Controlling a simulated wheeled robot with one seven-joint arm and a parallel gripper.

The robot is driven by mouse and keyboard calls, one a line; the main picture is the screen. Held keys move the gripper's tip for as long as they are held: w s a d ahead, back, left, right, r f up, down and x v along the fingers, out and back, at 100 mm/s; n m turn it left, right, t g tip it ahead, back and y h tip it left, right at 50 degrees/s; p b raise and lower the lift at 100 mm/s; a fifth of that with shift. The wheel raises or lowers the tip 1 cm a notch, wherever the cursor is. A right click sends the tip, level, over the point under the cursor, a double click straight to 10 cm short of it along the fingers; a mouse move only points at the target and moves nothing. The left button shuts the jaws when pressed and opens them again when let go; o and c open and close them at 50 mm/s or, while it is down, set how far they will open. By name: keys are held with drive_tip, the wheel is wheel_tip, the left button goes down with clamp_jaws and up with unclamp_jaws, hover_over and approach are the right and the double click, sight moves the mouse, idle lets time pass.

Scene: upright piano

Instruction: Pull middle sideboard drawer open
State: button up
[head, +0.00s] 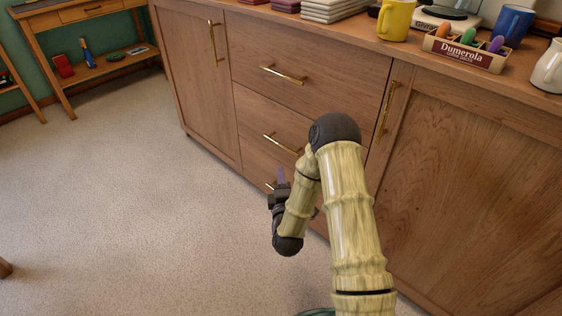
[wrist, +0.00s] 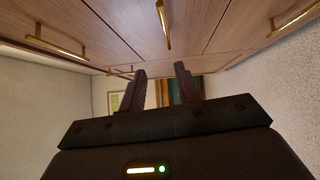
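The wooden sideboard (head: 215,100) fills the right half of the head view, with a stack of three drawers between two doors. The middle drawer (head: 262,120) is closed, flush with the front, and has a brass bar handle (head: 281,144). My gripper (head: 281,174) is low in front of the stack, pointing up in the picture, below the middle handle and overlapping the bottom drawer's handle. In the wrist view its two dark fingers (wrist: 163,88) stand apart with nothing between them. Brass handles (wrist: 163,22) show above them there; I cannot tell which is the middle drawer's.
The top drawer handle (head: 283,75) and door handles (head: 215,42) stick out nearby. Mugs such as a yellow one (head: 396,20) and a pen holder (head: 463,49) stand on the sideboard top. The carpet (head: 130,180) to the left is clear. A wooden shelf table (head: 100,70) stands at the back left.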

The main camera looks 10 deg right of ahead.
drive_tip(key=f, duration=0.1)
drive_tip(key=f+h+b, duration=0.1)
drive_tip(key=shift+s+d+f+t, duration=0.25)
drive_tip(key=shift+s+f+t, duration=0.1)
drive_tip(key=shift+t, duration=0.05)
drive_tip(key=shift+w+r, duration=0.1)
approach(281, 145)
drive_tip(key=x, duration=0.9)
drive_tip(key=shift+w+d+f, duration=0.15)
drive_tip(key=shift+w+f, duration=0.2)
drive_tip(key=shift+w, duration=0.1)
drive_tip(key=shift+w+r, duration=0.1)
drive_tip(key=shift+w, duration=0.2)
